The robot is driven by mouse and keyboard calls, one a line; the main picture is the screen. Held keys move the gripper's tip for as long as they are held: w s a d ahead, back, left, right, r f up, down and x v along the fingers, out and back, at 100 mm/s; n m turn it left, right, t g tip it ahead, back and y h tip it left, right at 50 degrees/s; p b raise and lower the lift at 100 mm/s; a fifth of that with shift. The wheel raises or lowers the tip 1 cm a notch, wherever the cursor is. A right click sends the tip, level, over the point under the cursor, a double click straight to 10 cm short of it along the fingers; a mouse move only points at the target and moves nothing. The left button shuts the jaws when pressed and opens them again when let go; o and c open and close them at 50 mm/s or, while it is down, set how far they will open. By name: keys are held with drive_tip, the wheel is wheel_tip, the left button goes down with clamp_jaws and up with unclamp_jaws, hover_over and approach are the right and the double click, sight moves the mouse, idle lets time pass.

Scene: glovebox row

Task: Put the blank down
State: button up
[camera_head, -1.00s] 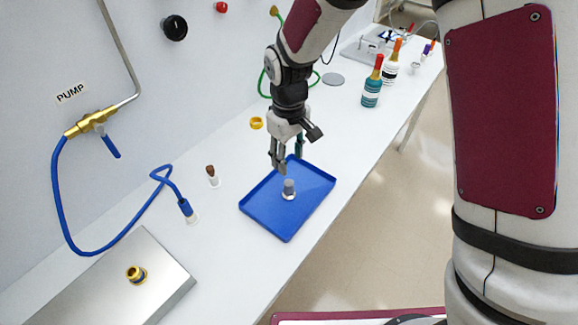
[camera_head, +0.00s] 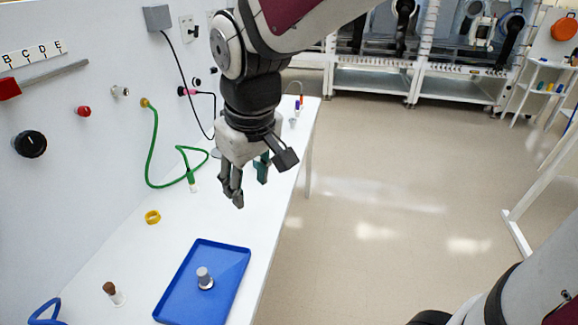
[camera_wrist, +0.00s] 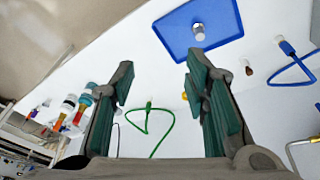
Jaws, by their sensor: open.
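A small grey cylinder (camera_head: 204,279) with a pale base, which I take for the blank, stands upright in the blue tray (camera_head: 228,256) on the white bench. It also shows in the wrist view (camera_wrist: 198,33), beyond the fingertips and inside the tray (camera_wrist: 228,14). My gripper (camera_head: 249,184) is above the bench, up and behind the tray in the head view, clear of the cylinder. Its green-padded fingers are spread with nothing between them, as the wrist view shows (camera_wrist: 160,72).
A brown-topped plug (camera_head: 113,293) stands left of the tray and a yellow ring (camera_head: 152,217) lies behind it. A green hose (camera_head: 153,150) hangs from the back wall. Coloured bottles (camera_wrist: 78,105) show at left in the wrist view.

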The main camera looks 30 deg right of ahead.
drive_tip(key=s+d+r+m+t, duration=0.1)
drive_tip(key=s+d+r+m, duration=0.1)
drive_tip(key=s, duration=0.4)
drive_tip(key=s+d+r+m+t, duration=0.1)
drive_tip(key=s+d+r+m, duration=0.1)
drive_tip(key=s, duration=0.4)
drive_tip(key=shift+s+d+r+t, duration=0.35)
drive_tip(key=shift+d+r, duration=0.35)
drive_tip(key=shift+d, duration=0.55)
